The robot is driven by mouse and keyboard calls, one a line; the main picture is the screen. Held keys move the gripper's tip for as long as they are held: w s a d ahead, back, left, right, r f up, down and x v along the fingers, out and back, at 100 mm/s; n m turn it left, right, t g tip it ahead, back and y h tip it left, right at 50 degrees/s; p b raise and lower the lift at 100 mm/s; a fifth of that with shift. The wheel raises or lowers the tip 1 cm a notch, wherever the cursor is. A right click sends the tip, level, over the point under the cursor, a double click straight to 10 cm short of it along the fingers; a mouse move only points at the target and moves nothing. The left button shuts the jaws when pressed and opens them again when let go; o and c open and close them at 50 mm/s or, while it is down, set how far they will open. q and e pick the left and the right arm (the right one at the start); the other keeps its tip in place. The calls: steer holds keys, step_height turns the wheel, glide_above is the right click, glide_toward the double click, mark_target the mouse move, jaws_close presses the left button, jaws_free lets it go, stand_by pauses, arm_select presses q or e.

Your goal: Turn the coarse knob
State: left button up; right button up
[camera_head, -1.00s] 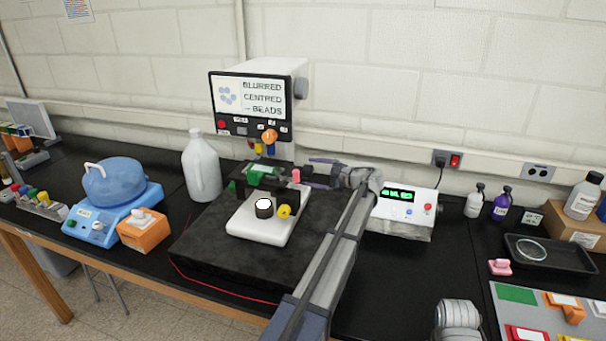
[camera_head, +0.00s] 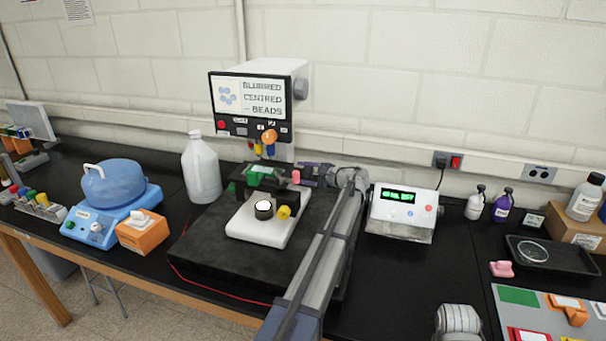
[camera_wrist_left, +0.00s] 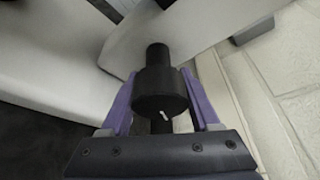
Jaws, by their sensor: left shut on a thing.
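The microscope has a white base (camera_head: 258,228) and a dark stage with a green slide (camera_head: 262,172). Its screen (camera_head: 248,97) shows a few pale blue round shapes and reads "BLURRED CENTRED – BEADS". The black coarse knob (camera_wrist_left: 160,92) shows in the left wrist view, on the side of the white stand, with a small white mark on it. My left gripper (camera_wrist_left: 160,100) is shut on this knob, one purple finger on each side. In the head view my left gripper (camera_head: 306,175) is at the microscope's right side, and the knob is hidden there. My right gripper is out of view.
A white box with a green display (camera_head: 400,196) stands just right of my left arm. A white jug (camera_head: 201,170) and a blue-lidded device (camera_head: 113,185) stand to the left. Bottles, a black tray (camera_head: 553,256) and a board of coloured pieces are at the right.

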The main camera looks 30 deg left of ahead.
mark_target(312, 174)
arm_select(q)
steer(key=c, duration=0.6)
steer(key=shift+m+p, duration=0.45)
steer(key=shift+m, duration=0.05)
steer(key=shift+s+f+m+g+h, duration=0.1)
steer(key=shift+f+m+g+h, duration=0.05)
steer(key=shift+m+g+h, duration=0.2)
steer(key=o, duration=1.3)
steer(key=shift+o, duration=0.2)
steer(key=p+v, duration=0.2)
steer(key=v, duration=0.5)
steer(key=shift+d, duration=0.4)
